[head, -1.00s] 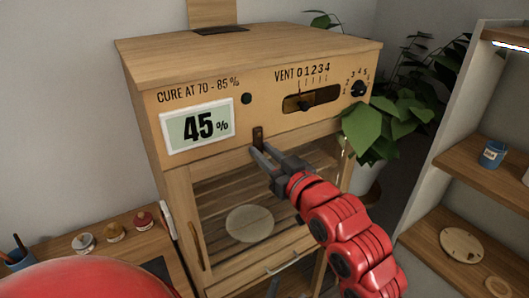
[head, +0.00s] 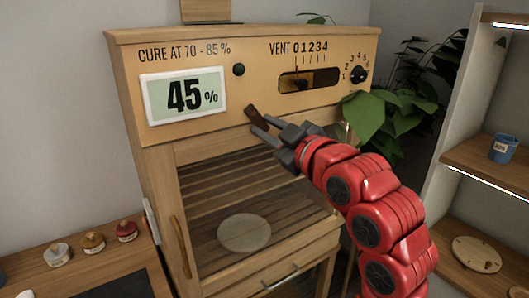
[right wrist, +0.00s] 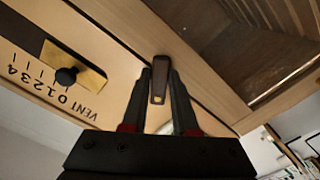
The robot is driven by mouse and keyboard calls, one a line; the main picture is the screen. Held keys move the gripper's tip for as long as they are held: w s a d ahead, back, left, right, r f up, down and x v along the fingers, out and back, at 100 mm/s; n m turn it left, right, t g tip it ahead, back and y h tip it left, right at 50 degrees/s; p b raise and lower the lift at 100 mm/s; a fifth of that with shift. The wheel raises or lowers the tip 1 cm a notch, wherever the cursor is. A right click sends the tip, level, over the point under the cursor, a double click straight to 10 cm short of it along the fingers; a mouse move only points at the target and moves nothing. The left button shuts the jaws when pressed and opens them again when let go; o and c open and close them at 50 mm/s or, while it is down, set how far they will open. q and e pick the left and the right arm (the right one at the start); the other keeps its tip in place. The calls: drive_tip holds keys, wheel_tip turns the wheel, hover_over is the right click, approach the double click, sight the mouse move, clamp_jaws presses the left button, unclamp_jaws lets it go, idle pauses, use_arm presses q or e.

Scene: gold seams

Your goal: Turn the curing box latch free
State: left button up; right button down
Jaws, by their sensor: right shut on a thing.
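The curing box (head: 215,132) is a wooden cabinet with a glazed door (head: 240,205) below a front panel. The dark brown latch (head: 254,115) sits at the top edge of the door and is tilted, its upper end leaning left. It also shows in the right wrist view (right wrist: 161,72), between the fingers. My right gripper (head: 264,130) is shut on the latch, and its fingers partly hide the latch's lower end. The right gripper (right wrist: 160,80) shows from behind in the wrist view. My left gripper is out of view.
The panel has a 45% display (head: 185,96), a vent slider (head: 308,80) and a dial (head: 359,75). A leafy plant (head: 385,118) stands close on the right, beside shelves (head: 485,163). Small jars (head: 92,242) stand on a low surface at left.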

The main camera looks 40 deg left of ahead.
sight(264, 108)
drive_tip(key=n+b, duration=0.2)
drive_tip(key=w+r+n+b, duration=0.1)
drive_tip(key=n+b, duration=0.1)
drive_tip(key=n, duration=0.1)
drive_tip(key=n+b, duration=0.2)
drive_tip(key=n, duration=0.1)
drive_tip(key=shift+w+d+r, duration=0.15)
drive_tip(key=shift+d+r, duration=0.15)
drive_tip(key=shift+r, duration=0.05)
drive_tip(key=shift+r+n+b, duration=0.25)
drive_tip(key=shift+n+b, duration=0.25)
drive_tip(key=shift+n, duration=0.25)
drive_tip(key=shift+r+n+b, duration=0.25)
drive_tip(key=shift+n+b, duration=0.25)
drive_tip(key=shift+n, duration=0.25)
drive_tip(key=c, duration=0.7)
unclamp_jaws()
